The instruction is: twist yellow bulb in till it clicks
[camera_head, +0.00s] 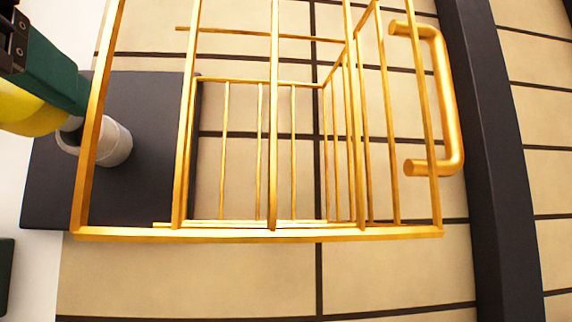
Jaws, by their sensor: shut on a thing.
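The yellow bulb (25,109) is at the left edge, cut off by the frame. Its narrow metal base points right, at the mouth of a pale grey cylindrical socket (112,144). I cannot tell how deep the base sits in it. The socket is on a dark square plate (150,190). My gripper (62,90) comes in from the upper left, with a dark green finger against the bulb's upper side. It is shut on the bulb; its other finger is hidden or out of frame.
A golden wire cage (274,150) fills the middle, and one of its bars crosses in front of the socket. A thick golden handle (450,100) is on its right side. A dark beam (490,160) runs down the right, over beige tiled panels (390,275).

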